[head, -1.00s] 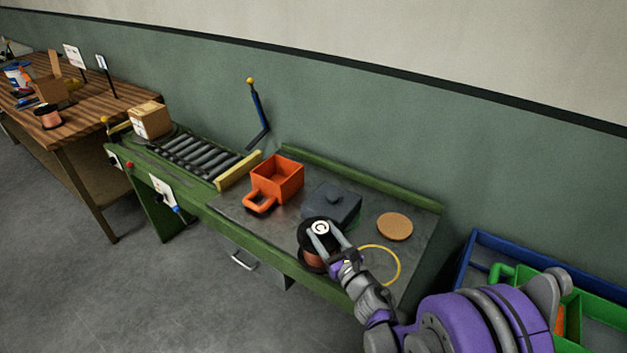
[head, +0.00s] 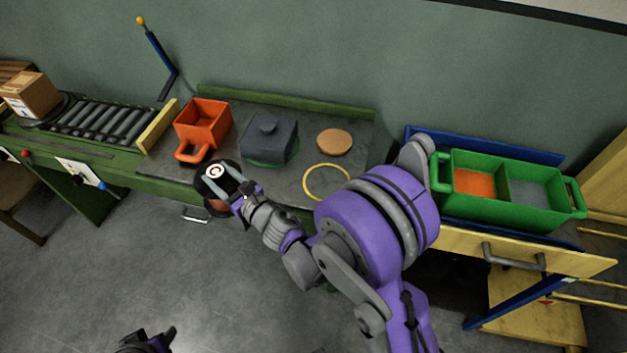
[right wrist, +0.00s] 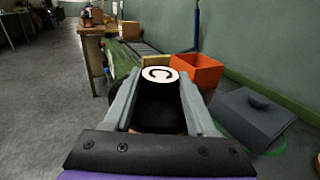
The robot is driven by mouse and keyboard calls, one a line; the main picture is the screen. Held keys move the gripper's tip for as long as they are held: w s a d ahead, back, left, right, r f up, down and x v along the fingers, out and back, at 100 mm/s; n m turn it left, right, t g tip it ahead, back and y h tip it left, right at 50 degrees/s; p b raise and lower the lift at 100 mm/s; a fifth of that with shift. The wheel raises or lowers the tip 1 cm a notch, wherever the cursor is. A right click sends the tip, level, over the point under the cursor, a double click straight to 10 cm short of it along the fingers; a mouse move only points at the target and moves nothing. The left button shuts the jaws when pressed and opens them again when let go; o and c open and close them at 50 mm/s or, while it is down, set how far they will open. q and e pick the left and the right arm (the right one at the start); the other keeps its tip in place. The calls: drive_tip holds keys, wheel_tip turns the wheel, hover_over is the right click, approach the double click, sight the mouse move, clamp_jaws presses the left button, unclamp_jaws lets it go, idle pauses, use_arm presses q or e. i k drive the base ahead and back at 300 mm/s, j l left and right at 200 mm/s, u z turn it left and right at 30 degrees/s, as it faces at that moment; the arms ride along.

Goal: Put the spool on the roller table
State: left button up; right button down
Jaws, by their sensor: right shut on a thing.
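The spool (head: 217,172) is black with copper-coloured winding and a white top label marked C. My right gripper (head: 228,181) is shut on it and holds it upright at the bench's front edge, in front of the orange bin. In the right wrist view the spool (right wrist: 159,76) sits between the two fingers (right wrist: 158,90). The roller table (head: 105,120), with dark rollers in a green frame, is to the left. It lies ahead in the right wrist view, partly hidden. My left gripper (head: 150,341) shows only in part at the bottom edge; its jaws are unclear.
The orange bin (head: 203,122), a dark grey lidded box (head: 270,138), a cork disc (head: 334,142) and a yellow ring (head: 327,182) are on the bench. A yellow bar (head: 157,126) borders the rollers. A cardboard box (head: 30,94) stands beyond them. A green tray (head: 510,190) is right.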

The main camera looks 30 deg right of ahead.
sight(327, 182)
drive_tip(key=i+j, duration=0.2)
drive_tip(key=j, duration=0.2)
drive_tip(key=i+j, duration=0.15)
drive_tip(key=j, duration=0.2)
drive_tip(key=i+j, duration=0.2)
drive_tip(key=j, duration=0.2)
drive_tip(key=i+j, duration=0.2)
drive_tip(key=j, duration=0.2)
drive_tip(key=j+z, duration=0.15)
drive_tip(key=z, duration=0.2)
drive_tip(key=i+j+z, duration=0.1)
drive_tip(key=z, duration=0.25)
drive_tip(key=j+z, duration=0.1)
drive_tip(key=z, duration=1.2)
drive_tip(key=i+j+z, duration=0.15)
drive_tip(key=i+j, duration=0.15)
drive_tip(key=i, duration=0.15)
